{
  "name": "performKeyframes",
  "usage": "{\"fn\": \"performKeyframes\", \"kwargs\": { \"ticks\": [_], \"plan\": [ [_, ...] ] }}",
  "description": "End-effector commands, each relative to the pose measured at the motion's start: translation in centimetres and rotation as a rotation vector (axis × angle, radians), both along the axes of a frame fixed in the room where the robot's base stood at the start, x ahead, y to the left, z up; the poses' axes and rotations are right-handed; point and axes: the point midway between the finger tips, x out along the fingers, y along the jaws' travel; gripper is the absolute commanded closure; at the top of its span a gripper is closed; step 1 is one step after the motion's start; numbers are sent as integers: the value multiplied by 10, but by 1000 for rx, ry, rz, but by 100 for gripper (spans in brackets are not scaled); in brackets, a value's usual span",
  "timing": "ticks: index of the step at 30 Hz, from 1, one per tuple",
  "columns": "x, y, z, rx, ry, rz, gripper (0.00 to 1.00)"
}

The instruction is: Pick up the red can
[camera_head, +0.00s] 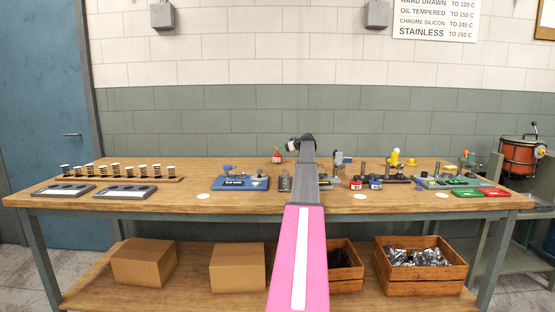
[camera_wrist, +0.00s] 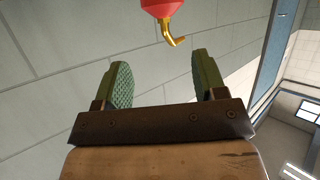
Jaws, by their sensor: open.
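A red can with a bent brass spout (camera_wrist: 163,8) shows at the top edge of the wrist view, mostly cut off. It lies beyond and between the fingertips of my gripper (camera_wrist: 160,68), which is open with green pads and nothing between them. In the head view a small red can with a spout (camera_head: 277,158) stands at the back of the bench, just left of my gripper (camera_head: 294,144). My arm hides part of the bench there, and the fingers are too small to make out.
A red-labelled tin (camera_head: 355,185) and a blue-labelled tin (camera_head: 376,185) stand right of my arm on the wooden bench (camera_head: 230,206). A blue fixture (camera_head: 241,183) stands left of it. Several spools stand on a rack (camera_head: 150,179) farther left.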

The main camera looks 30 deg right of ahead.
Motion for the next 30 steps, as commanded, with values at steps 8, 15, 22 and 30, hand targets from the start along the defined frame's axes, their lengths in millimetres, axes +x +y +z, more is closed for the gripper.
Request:
{"fn": "performKeyframes", "kwargs": {
  "ticks": [8, 15, 22, 30],
  "plan": [
    [39, 5, -15, 1, 1, 2, 35],
    [51, 9, -20, 0, 0, 0, 35],
    [81, 19, -27, 1, 1, 2, 35],
    [93, 21, -33, 0, 0, 0, 35]
  ]
}}
